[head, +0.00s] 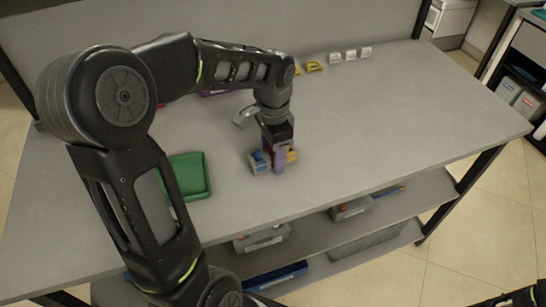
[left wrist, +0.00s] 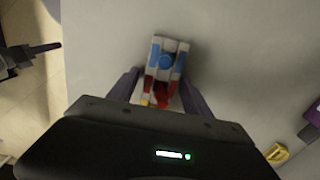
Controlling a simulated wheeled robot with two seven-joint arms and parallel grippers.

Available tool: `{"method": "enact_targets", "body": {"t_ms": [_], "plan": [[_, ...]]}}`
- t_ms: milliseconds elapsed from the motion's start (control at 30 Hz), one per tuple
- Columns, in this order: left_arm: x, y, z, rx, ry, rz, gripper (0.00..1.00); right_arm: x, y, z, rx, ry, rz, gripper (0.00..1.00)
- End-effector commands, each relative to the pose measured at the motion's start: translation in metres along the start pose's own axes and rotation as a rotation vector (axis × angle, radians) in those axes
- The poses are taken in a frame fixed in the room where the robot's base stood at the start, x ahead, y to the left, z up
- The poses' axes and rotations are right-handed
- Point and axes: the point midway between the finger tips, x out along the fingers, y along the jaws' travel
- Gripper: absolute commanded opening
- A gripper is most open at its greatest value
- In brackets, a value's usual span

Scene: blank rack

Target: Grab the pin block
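The pin block (head: 259,162) is a small grey block with blue, red and yellow pins. It sits on the grey table, right of the green tray. In the left wrist view the pin block (left wrist: 168,60) shows its grey end and blue pin beyond the fingers. My left gripper (head: 280,165) points down over it, with a purple finger on the near side. In the left wrist view the left gripper (left wrist: 160,88) has its fingers apart on both sides of the block, with a narrow gap visible at the left. A dark part, perhaps my right gripper, shows at that view's left edge.
A green tray (head: 190,177) stands left of the block. Yellow pieces (head: 314,66) and several small white blocks (head: 350,55) line the table's back. A lower shelf holds grey bins (head: 262,238) and a blue one (head: 277,277). The table's right half is clear.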

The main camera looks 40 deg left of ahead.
Motion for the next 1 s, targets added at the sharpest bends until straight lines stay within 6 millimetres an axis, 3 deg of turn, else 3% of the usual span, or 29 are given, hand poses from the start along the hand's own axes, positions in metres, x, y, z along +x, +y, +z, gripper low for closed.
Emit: {"method": "enact_targets", "body": {"t_ms": [667, 1000], "plan": [[-0.0001, 0.0, 0.0, 0.0, 0.0, 0.0, 0.02, 0.0, 0.0, 0.0, 0.0, 0.0, 0.0, 0.36], [-0.0043, -0.0005, -0.0006, 0.0, 0.002, -0.002, 0.0, 0.0003, 0.0001, 0.0, 0.0, 0.0, 0.0, 0.36]]}}
